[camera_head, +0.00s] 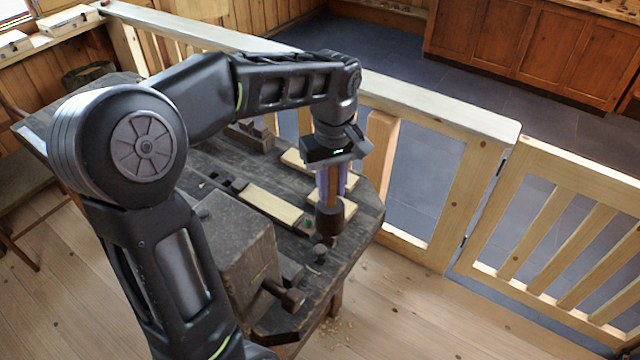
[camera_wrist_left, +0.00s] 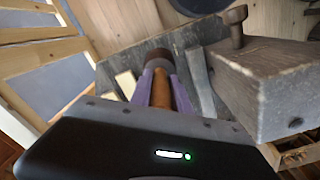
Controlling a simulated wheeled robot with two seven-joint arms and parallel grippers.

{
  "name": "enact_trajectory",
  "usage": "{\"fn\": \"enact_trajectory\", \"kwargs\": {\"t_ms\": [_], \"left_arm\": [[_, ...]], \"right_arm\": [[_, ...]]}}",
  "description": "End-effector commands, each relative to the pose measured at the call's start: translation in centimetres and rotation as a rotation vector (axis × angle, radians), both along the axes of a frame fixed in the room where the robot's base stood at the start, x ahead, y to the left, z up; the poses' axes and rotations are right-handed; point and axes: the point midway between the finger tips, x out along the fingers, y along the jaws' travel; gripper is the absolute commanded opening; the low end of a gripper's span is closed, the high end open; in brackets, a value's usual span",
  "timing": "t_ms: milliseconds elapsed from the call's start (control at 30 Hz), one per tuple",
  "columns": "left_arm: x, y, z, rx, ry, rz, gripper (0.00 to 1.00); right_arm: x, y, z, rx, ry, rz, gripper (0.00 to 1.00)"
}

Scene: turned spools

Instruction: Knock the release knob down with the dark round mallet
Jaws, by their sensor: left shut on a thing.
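My left gripper (camera_head: 332,185), with purple fingers, is shut on the brown handle of the mallet. The mallet (camera_head: 329,218) hangs head down, its dark round head low over the front right part of the bench. In the left wrist view, the handle lies between the fingers (camera_wrist_left: 160,82) and the mallet head (camera_wrist_left: 158,56) shows beyond them. A small dark knob (camera_head: 319,251), apparently the release knob, stands at the bench edge just below and in front of the mallet head. The head looks apart from it. I cannot make out this knob in the left wrist view. My right gripper is not in view.
The dark workbench (camera_head: 345,250) carries a big wooden vise block (camera_head: 235,245) with a round-ended wooden screw (camera_head: 290,297). Pale boards (camera_head: 270,206) lie beside the mallet. A wooden railing (camera_head: 440,115) stands behind the bench. Open floor lies at the front right.

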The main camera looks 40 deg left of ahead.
Motion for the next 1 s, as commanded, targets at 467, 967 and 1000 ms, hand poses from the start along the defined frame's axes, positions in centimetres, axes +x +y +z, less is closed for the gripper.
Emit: {"fn": "enact_trajectory", "kwargs": {"t_ms": [467, 967, 1000], "left_arm": [[-1.9, 1.4, 1.1, 0.004, 0.000, 0.185, 0.00], [-1.9, 1.4, -2.7, 0.004, 0.002, 0.183, 0.00], [-1.9, 1.4, -3.2, 0.004, 0.002, 0.183, 0.00]], "right_arm": [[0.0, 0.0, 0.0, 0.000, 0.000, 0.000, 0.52], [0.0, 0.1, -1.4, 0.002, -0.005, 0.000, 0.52], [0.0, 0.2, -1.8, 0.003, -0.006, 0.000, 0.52]]}}
